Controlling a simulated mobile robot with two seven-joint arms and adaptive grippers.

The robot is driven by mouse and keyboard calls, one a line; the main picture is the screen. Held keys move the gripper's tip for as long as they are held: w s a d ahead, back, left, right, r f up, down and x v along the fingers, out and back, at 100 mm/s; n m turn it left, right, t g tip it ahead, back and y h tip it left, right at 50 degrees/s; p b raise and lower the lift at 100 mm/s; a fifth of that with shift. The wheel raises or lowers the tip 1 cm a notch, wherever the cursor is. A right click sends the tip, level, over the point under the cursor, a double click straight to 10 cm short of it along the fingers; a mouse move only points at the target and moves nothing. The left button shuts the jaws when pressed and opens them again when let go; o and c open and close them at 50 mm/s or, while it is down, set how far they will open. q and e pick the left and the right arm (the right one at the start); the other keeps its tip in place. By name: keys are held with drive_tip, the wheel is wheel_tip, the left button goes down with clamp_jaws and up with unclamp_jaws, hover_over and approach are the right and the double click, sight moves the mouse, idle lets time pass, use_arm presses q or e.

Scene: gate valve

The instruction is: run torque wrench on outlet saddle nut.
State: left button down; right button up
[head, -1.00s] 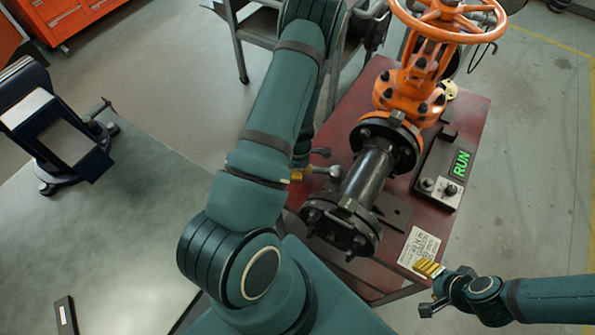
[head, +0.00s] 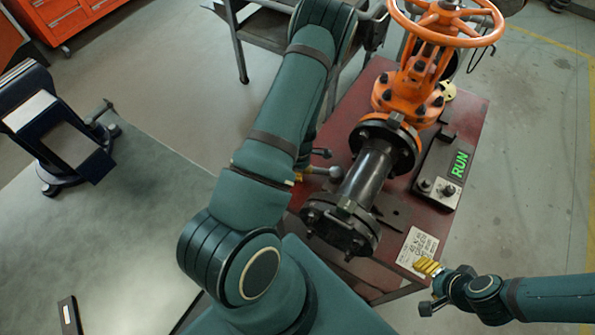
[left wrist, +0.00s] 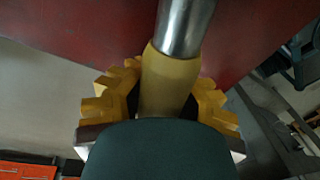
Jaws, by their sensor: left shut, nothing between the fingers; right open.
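The gate valve (head: 408,95) has an orange body and handwheel. Its black outlet pipe (head: 366,178) runs down to a bolted flange (head: 340,225). I cannot single out the saddle nut. My right gripper (head: 428,268) is open and empty beside the bench.
The red bench (head: 465,120) carries the valve, a control box with a green RUN display (head: 459,163) and a printed label (head: 418,248). A grey table (head: 130,230) with a dark stand (head: 65,135) is at left. Floor at right is clear.

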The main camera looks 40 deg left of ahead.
use_arm(q)
drive_tip(key=shift+r, duration=0.1)
idle(0.4)
drive_tip(key=shift+r+p, duration=2.25)
drive_tip(key=shift+r, duration=0.45)
drive_tip(key=shift+w+a, duration=0.1)
